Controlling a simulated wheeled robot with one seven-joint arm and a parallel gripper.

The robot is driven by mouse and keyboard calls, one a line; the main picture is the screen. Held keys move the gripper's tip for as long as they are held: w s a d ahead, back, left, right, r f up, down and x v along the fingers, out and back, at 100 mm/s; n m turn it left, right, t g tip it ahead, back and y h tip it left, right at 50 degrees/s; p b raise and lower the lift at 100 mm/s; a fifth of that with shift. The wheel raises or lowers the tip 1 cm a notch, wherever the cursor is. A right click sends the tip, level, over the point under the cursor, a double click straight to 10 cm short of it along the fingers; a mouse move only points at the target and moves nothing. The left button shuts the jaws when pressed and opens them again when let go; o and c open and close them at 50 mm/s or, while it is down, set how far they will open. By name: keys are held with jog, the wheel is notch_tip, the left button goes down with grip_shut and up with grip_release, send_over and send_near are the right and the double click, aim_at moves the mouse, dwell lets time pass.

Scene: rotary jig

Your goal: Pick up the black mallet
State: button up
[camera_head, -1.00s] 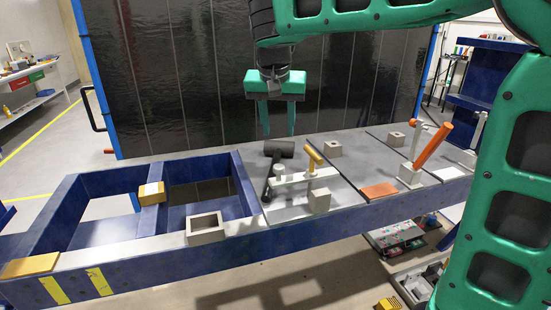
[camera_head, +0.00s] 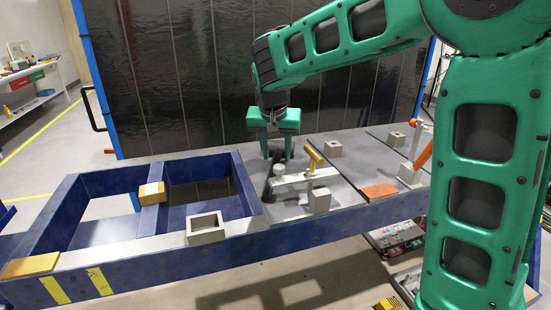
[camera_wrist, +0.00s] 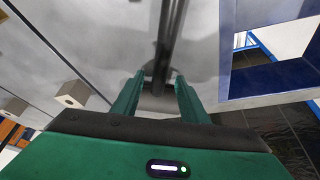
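The black mallet (camera_head: 267,189) lies on the grey top of the jig table, its handle pointing toward the front edge. Its head is mostly hidden behind my gripper in the head view. My gripper (camera_head: 277,155) points down at the head end of the mallet, with its two fingers apart. In the wrist view the dark mallet handle (camera_wrist: 168,35) runs up the picture from between the fingertips (camera_wrist: 156,78). The fingers stand on either side of the mallet, and no grip on it shows. I cannot tell the exact height of the fingertips above the table.
A light clamp bar with a yellow-orange handle (camera_head: 314,157) stands close right of the mallet. Blue open frames (camera_head: 240,183) are to the left. A dark panel (camera_head: 190,80) stands behind.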

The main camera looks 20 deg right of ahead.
jog(key=shift+d+f, duration=0.1)
jog(key=shift+f, duration=0.1)
jog(key=shift+w, duration=0.1)
grip_shut()
jog(key=shift+r, duration=0.1)
